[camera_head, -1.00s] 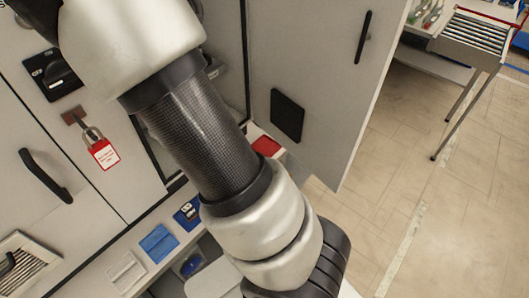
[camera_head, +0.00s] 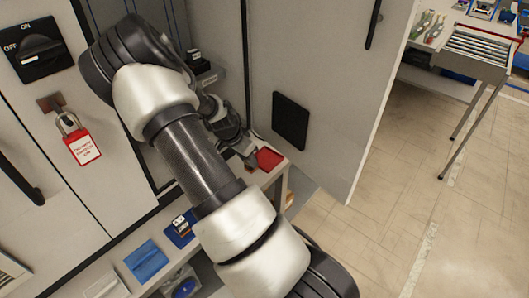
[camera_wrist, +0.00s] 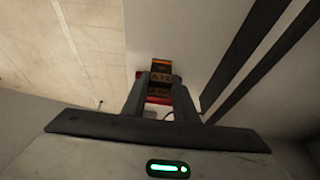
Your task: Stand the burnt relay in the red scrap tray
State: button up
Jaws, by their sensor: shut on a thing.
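My gripper (camera_wrist: 161,95) is shut on the burnt relay (camera_wrist: 160,72), a small dark block with orange bands and a printed label, held between the two fingers in the wrist view. In the head view my gripper (camera_head: 247,152) is just left of the red scrap tray (camera_head: 269,159), which sits on the end of a pale shelf by the open cabinet door.
The open cabinet door (camera_head: 310,100) stands right of the tray. A blue module (camera_head: 146,262) and a dark blue one (camera_head: 181,228) lie along the shelf. A red padlock tag (camera_head: 83,148) hangs at left. A roller conveyor (camera_head: 478,50) stands far right, with clear floor between.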

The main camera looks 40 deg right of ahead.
jog(key=d, duration=0.2)
jog(key=w+d, duration=0.1)
jog(key=d, duration=0.2)
jog(key=shift+d, duration=0.15)
jog(key=d, duration=0.2)
jog(key=d+f, duration=0.1)
jog(key=shift+w+b, duration=0.3)
jog(key=shift+b, duration=0.05)
jog(key=shift+f, duration=0.2)
jog(key=shift+f, duration=0.1)
jog(key=shift+f, duration=0.15)
jog(key=o, duration=1.1)
